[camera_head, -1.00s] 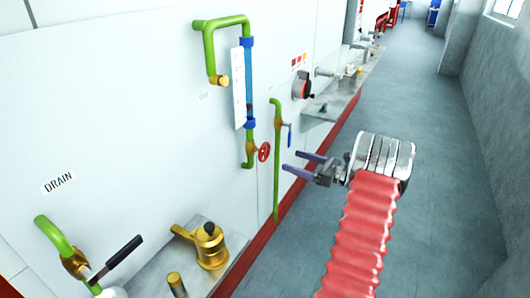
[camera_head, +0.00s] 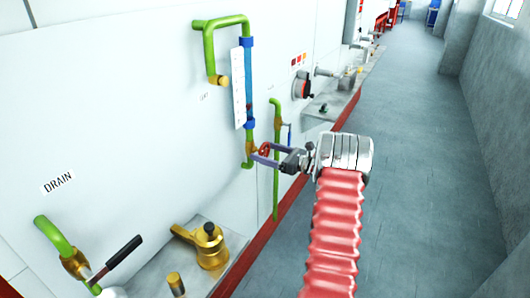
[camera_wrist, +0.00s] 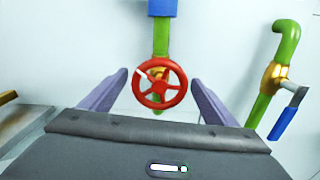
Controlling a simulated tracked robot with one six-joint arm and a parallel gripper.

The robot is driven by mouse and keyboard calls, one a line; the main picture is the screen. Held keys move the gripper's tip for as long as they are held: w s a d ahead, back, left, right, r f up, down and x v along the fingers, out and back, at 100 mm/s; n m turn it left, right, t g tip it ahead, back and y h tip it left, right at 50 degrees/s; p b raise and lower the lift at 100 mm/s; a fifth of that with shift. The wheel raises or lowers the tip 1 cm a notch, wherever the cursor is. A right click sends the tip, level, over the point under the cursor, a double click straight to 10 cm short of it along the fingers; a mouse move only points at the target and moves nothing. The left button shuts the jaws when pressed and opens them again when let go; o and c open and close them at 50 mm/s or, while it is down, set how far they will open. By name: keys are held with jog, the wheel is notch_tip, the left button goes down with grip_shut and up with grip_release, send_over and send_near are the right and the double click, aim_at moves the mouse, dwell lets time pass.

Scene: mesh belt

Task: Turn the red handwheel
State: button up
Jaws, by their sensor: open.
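The red handwheel (camera_wrist: 160,83) sits on the green and blue vertical pipe, in the middle of the wrist view. It has a white mark at its upper left. In the head view the red handwheel (camera_head: 265,149) is small and partly hidden by my gripper. My gripper (camera_head: 262,154) is open, its purple fingers reaching toward the wall at the wheel. In the wrist view the fingers of my gripper (camera_wrist: 158,85) stand one on each side of the wheel, with gaps between them and the rim. I cannot tell how deep the wheel lies between them.
A green pipe with a blue-lever valve (camera_wrist: 283,122) is close on the right. A brass valve (camera_head: 208,246) and the DRAIN pipe's black lever (camera_head: 123,252) are at lower left. The grey floor (camera_head: 430,190) on the right is clear.

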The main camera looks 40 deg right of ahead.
jog(key=shift+w+a, duration=0.1)
jog(key=shift+w, duration=0.25)
jog(key=shift+c, duration=0.4)
jog(key=c, duration=1)
